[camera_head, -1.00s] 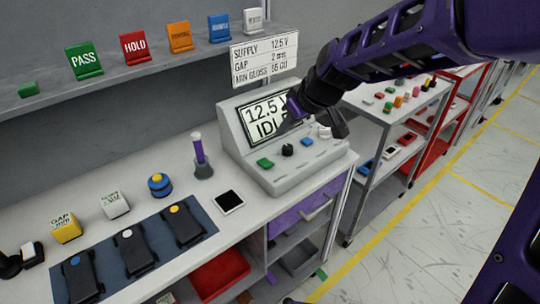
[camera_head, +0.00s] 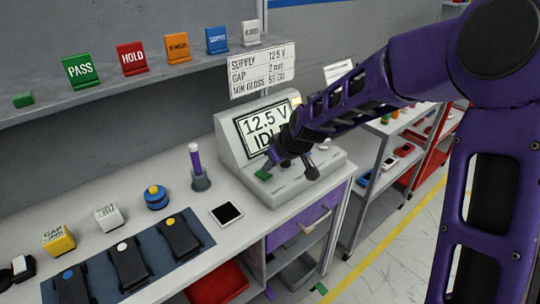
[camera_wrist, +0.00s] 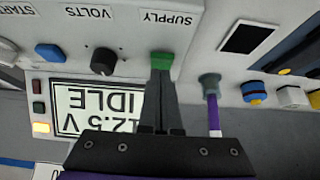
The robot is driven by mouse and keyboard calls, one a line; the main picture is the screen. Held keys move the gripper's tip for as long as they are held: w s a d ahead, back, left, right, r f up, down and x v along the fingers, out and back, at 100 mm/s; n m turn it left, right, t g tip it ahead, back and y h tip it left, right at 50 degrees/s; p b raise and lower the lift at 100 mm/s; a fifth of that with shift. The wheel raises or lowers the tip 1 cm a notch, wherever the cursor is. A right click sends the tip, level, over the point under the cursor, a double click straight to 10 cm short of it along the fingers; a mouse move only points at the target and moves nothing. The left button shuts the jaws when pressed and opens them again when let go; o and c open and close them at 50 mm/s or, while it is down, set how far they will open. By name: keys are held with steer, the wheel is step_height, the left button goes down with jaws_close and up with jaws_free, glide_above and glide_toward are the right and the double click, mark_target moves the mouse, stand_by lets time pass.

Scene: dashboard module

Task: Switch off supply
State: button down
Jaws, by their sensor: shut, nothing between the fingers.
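The supply unit (camera_head: 232,150) is a grey sloped console on the bench, and its display (camera_head: 258,124) reads "12.5 V" and "IDLE". Its green switch (camera_head: 263,174) is at the front left of the panel. In the upside-down wrist view, the green switch (camera_wrist: 162,59) sits beside the label "SUPPLY". My gripper (camera_head: 271,163) is shut and empty, low over the panel. In the wrist view, the tips of my gripper (camera_wrist: 161,72) overlap the near edge of the green switch; I cannot tell whether they touch it.
A black knob (camera_wrist: 104,61) labelled VOLTS and a blue button (camera_wrist: 50,53) are beside the switch. An amber lamp (camera_wrist: 40,128) glows by the display.

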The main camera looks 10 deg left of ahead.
steer(key=shift+f, duration=0.4)
steer(key=shift+s+f, duration=0.1)
steer(key=shift+s+d+f+b, duration=0.1)
steer(key=shift+d+f+b, duration=0.15)
steer(key=shift+f+b, duration=0.2)
steer(key=shift+r, duration=0.2)
steer(key=shift+r+p, duration=0.55)
steer(key=shift+r, duration=0.2)
steer(key=shift+r, duration=0.1)
